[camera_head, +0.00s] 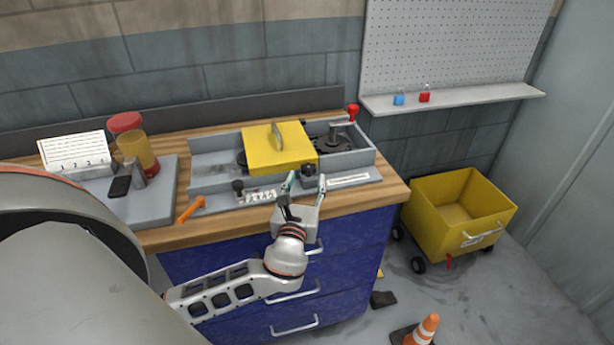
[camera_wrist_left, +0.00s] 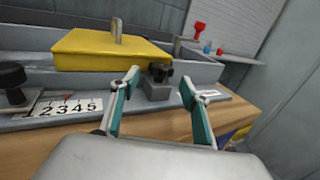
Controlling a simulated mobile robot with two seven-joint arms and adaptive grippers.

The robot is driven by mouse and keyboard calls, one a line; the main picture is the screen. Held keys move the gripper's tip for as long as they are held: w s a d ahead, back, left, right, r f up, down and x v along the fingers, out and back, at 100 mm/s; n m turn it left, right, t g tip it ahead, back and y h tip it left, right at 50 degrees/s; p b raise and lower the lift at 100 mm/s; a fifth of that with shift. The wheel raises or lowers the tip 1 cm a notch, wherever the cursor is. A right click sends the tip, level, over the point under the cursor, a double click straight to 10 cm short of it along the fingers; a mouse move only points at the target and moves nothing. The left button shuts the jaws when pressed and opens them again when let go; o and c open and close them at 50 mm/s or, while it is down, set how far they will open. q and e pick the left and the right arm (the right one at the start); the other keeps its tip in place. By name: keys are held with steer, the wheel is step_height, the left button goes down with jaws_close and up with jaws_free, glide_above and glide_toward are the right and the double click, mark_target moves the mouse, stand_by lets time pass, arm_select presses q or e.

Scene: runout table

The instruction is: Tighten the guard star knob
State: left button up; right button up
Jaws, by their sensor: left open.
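The guard star knob appears to be the black knob (camera_head: 308,170) on a grey block at the front of the machine, by the right front corner of the yellow guard (camera_head: 262,152). In the left wrist view the black knob (camera_wrist_left: 160,71) shows ahead, between the fingers, on its block. The yellow guard (camera_wrist_left: 100,48) lies flat over the machine. My left gripper (camera_head: 306,182) is open and empty, just in front of the knob; its two teal-padded fingers (camera_wrist_left: 158,82) stand apart on either side. Contact is not visible. My right gripper is not in view.
A second black knob (camera_head: 238,186) stands by a number scale (camera_head: 262,196). An orange handle (camera_head: 190,208) lies at the front left. A red knob (camera_head: 352,110) rises at the back right. A yellow cart (camera_head: 432,190) and a traffic cone (camera_head: 428,328) stand on the floor at right.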

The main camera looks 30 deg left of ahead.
arm_select(q)
steer(key=shift+x, duration=1.05)
steer(key=c, duration=1.1)
steer(key=shift+a, duration=0.1)
